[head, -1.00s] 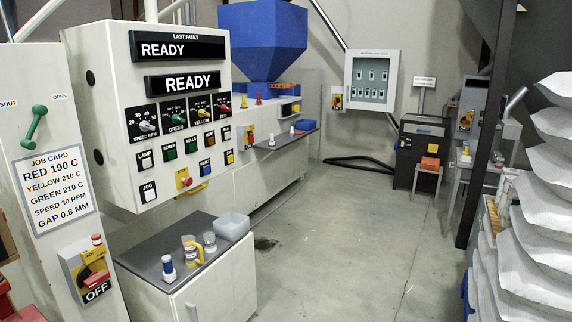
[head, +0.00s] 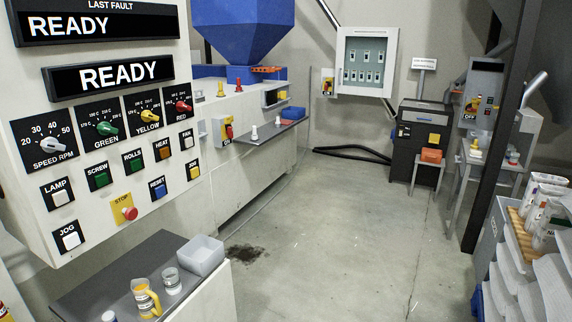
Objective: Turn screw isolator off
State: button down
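My gripper is not in view. A red-and-yellow isolator switch (head: 228,129) is on the machine's side beyond the control panel; its small label appears to read ON. Another red-and-yellow switch (head: 327,84) is on the back wall beside the pale cabinet. A third (head: 472,105) is on the grey unit at the right, with a label that appears to read OFF. I cannot tell from the lettering which one is the screw isolator. The control panel (head: 150,190) fills the left, with a green SCREW button (head: 98,176) and two READY displays.
Grey floor (head: 330,230) is open ahead. A dark post (head: 497,130) and stacked white sacks (head: 515,265) stand right. A black hose (head: 350,152) lies behind.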

aim_at(230, 131)
jog(key=i+j, duration=0.1)
jog(key=i, duration=7.65)
jog(key=i+z, duration=0.1)
jog(key=z, duration=0.3)
jog(key=i+z, duration=0.15)
jog(key=z, duration=0.2)
jog(key=i+z, duration=0.1)
jog(key=z, duration=4.85)
